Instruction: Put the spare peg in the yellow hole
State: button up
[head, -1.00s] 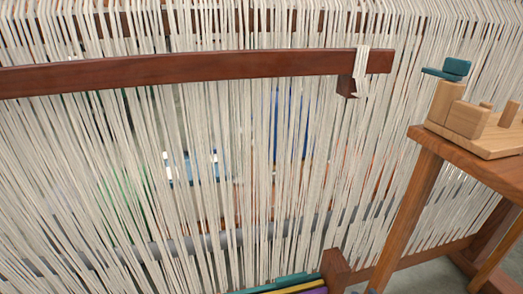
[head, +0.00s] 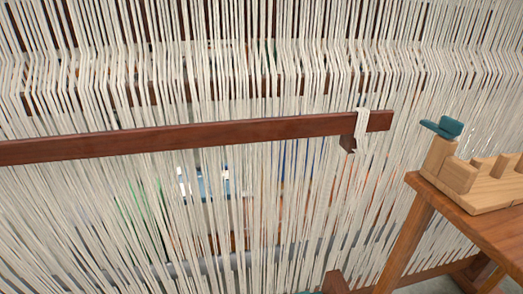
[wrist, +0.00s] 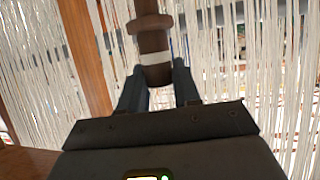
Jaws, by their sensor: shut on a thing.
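A dark brown turned peg (wrist: 154,42) with a white band and a wide collar shows in the wrist view. My gripper (wrist: 157,75) is shut on its lower end, one dark finger on each side. The peg points up in that picture, and its far end is cut off by the top edge. My gripper does not show in the head view. I see no yellow hole in either view now.
Pale hanging warp threads (head: 230,210) fill most of the head view, crossed by a dark red wooden bar (head: 200,139). At right, a wooden table (head: 470,225) carries a light wooden block piece (head: 485,190) with a teal object (head: 442,127) on top.

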jog(key=r+p, duration=0.2)
jog(key=p, duration=0.1)
jog(key=r+p, duration=0.2)
jog(key=p, duration=0.1)
jog(key=s+r+p, duration=0.1)
jog(key=r+p, duration=0.2)
jog(key=p, duration=0.1)
jog(key=shift+r+p, duration=0.4)
jog(key=shift+p, duration=0.3)
jog(key=shift+a, duration=0.1)
